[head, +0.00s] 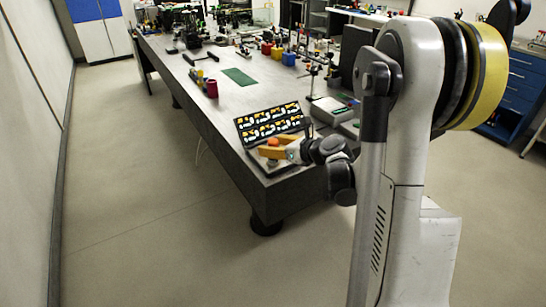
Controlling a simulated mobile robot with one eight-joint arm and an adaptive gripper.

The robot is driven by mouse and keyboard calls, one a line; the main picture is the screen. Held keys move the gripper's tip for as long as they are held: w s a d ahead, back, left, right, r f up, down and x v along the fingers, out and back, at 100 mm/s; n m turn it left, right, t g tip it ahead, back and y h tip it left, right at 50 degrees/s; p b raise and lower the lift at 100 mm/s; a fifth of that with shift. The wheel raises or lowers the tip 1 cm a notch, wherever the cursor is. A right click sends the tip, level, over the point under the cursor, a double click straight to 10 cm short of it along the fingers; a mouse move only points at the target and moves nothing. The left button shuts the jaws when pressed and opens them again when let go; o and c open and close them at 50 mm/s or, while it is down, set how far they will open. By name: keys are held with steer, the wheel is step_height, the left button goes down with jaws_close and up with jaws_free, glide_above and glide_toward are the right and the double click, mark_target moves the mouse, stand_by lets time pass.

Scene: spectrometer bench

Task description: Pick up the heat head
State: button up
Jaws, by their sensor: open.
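My gripper (268,150) is at the near end of the dark bench, with its yellow-orange fingers pointing left and spread apart. A small orange piece (273,142) shows at the fingers. I cannot tell for sure that it is the heat head, or whether the fingers touch it. A pale item lies just under the fingers, mostly hidden by them. No other thing in view can be clearly named as the heat head.
The long bench (212,93) runs away to the back left. A black case of yellow-and-white parts (268,122) lies right behind my gripper. Grey boxes (330,110) stand to its right. A green mat (238,77) and red cup (212,88) are farther back. The floor left is clear.

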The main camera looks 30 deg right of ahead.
jaws_close()
steer(key=shift+r, duration=0.1)
